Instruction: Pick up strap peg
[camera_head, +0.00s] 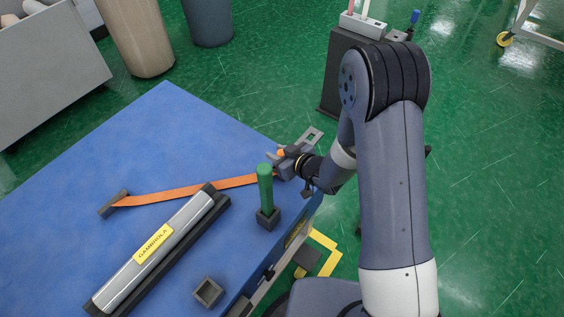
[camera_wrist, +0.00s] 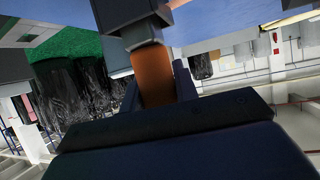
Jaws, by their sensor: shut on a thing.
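An orange strap (camera_head: 190,190) runs across the blue table, from a dark block (camera_head: 113,204) at the left to my gripper (camera_head: 284,163) at the table's right edge. My gripper is shut on the orange strap peg at the strap's right end; its fingers hide much of it in the head view. In the wrist view the orange strap peg (camera_wrist: 152,75) shows between the fingers, with a grey block above it. A slotted grey plate (camera_head: 313,137) shows just beyond my gripper. I cannot tell how the plate joins the peg.
A green peg (camera_head: 265,186) stands upright in a dark square socket (camera_head: 268,219), close in front of my gripper. An empty square socket (camera_head: 208,292) stands nearer. The blue table's (camera_head: 165,115) far part is clear.

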